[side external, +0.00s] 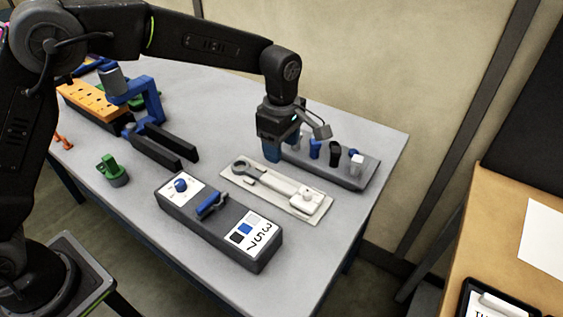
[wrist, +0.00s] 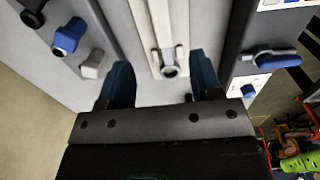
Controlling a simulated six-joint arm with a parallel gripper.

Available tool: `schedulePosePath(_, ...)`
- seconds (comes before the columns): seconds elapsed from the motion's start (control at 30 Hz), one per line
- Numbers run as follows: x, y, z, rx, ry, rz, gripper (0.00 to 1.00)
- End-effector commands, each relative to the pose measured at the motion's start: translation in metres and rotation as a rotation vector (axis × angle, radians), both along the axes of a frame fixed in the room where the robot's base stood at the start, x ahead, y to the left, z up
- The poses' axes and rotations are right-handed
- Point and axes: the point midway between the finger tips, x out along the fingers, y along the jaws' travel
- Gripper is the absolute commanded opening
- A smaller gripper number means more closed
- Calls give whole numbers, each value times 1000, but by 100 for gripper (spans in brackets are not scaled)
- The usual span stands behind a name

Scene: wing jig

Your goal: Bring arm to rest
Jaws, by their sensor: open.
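My gripper (side external: 272,152) hangs from the black arm over the back part of the grey table (side external: 330,284), between the dark rack and the pale tray. In the wrist view my gripper (wrist: 162,90) shows two blue fingers spread apart, with nothing held between them. The ring end of a tool on the pale tray (wrist: 182,30) lies ahead of the gap between the fingers.
A dark box (side external: 225,240) with a blue lever stands in front of the pale tray. A dark rack (side external: 345,176) holds several small parts. At left are a blue clamp (side external: 145,98), an orange block (side external: 92,102) and a green part (side external: 114,172).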

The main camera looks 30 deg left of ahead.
Motion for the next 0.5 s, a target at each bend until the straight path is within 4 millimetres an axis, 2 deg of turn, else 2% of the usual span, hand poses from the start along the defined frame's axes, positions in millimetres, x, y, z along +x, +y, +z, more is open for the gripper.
schedulePosePath(0.1, 0, 0, 14, -1, -2, 0, 59)
schedulePosePath(0.2, 0, 0, 20, 0, 0, 0, 59)
schedulePosePath(0.5, 0, 0, 23, 0, -1, -2, 59)
